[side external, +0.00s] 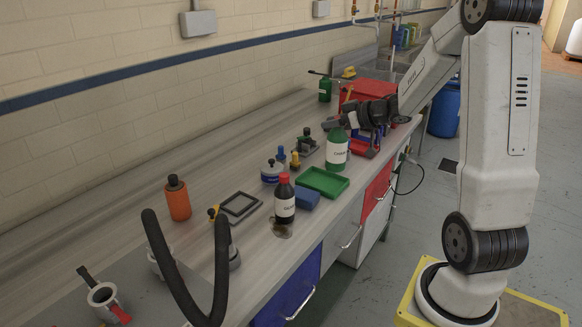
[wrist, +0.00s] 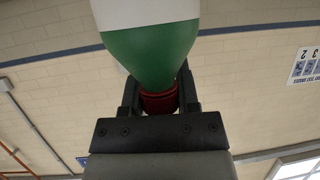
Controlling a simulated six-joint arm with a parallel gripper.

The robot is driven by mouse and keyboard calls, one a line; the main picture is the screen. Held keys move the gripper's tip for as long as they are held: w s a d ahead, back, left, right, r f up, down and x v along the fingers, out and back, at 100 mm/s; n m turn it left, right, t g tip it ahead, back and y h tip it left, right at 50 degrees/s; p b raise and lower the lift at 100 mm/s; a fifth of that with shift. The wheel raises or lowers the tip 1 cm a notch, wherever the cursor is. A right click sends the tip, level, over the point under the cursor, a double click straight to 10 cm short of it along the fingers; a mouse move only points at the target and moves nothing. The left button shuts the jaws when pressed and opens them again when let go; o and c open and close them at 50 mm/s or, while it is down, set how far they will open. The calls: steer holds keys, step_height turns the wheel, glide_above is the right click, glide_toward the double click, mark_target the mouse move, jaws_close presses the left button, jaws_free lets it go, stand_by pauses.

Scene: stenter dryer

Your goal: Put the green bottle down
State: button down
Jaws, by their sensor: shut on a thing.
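The green bottle (side external: 336,157) with a white label hangs upright below my gripper (side external: 338,124) in the side view, over the bench near its front edge. In the wrist view my gripper (wrist: 159,98) is shut on the red neck or cap of the green bottle (wrist: 152,50), between its two black fingers. The bottle's base is close to the bench just behind the green tray; I cannot tell whether it touches. Its top is hidden by the gripper in the side view.
A green tray (side external: 323,181), a blue box (side external: 306,197) and a dark red-capped bottle (side external: 284,203) stand in front of the bottle. Small dark and yellow items (side external: 307,147) stand left of it. Red and blue bins (side external: 368,92) lie behind. Bare bench (side external: 135,195) shows at the left.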

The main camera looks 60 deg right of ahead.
steer(key=shift+s+d, duration=0.2)
steer(key=shift+d, duration=0.65)
steer(key=shift+w, duration=0.1)
steer(key=w+d+f, duration=0.6)
steer(key=w+f, duration=0.3)
steer(key=w, duration=0.2)
steer(key=shift+w+d+f, duration=0.15)
steer(key=shift+w+d, duration=0.05)
steer(key=shift+w, duration=0.1)
